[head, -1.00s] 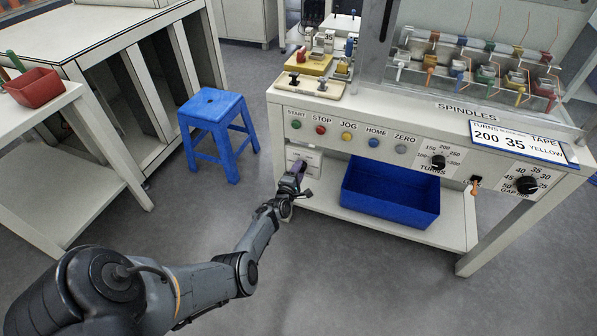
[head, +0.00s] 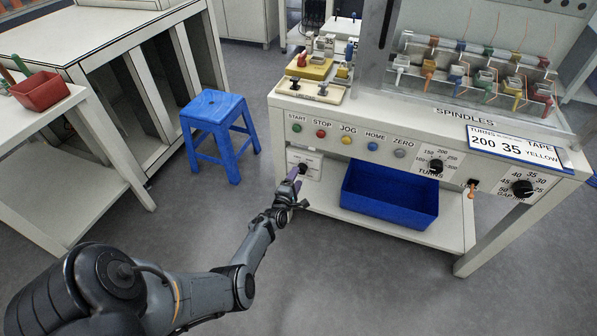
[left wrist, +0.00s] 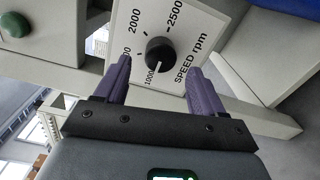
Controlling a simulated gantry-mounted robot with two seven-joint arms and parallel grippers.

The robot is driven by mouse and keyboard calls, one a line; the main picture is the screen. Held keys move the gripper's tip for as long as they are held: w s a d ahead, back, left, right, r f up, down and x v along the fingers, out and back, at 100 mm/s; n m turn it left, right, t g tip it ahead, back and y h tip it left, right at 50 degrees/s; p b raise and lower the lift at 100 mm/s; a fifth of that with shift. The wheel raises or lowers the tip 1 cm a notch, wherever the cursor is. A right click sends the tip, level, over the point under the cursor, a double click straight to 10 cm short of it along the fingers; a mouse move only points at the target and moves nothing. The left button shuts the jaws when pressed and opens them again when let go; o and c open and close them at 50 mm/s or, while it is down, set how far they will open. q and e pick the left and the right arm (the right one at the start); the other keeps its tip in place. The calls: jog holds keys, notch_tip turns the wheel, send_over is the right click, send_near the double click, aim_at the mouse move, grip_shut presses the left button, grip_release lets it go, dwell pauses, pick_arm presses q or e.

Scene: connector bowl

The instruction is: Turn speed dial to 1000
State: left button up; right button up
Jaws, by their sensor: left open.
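The speed dial (left wrist: 160,54) is a black round knob on a white plate marked "SPEED rpm" with a printed scale. In the left wrist view its white pointer line points at the 1000 mark. It also shows on the machine's front in the head view (head: 303,168). My left gripper (left wrist: 160,70) is open, with its purple fingers on either side of the dial in that view. In the head view the left gripper (head: 293,183) is just in front of and below the dial, apparently clear of it. My right gripper is out of view.
A green button (left wrist: 14,25) sits close to the dial plate. A blue bin (head: 390,195) stands on the lower shelf to the right of the dial. The turns dial (head: 436,166) is further right. A blue stool (head: 212,110) stands to the left, with open floor before the machine.

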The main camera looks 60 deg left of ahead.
pick_arm(q)
jog(key=p+v, duration=0.3)
jog(key=v, duration=0.4)
jog(key=shift+s, duration=0.1)
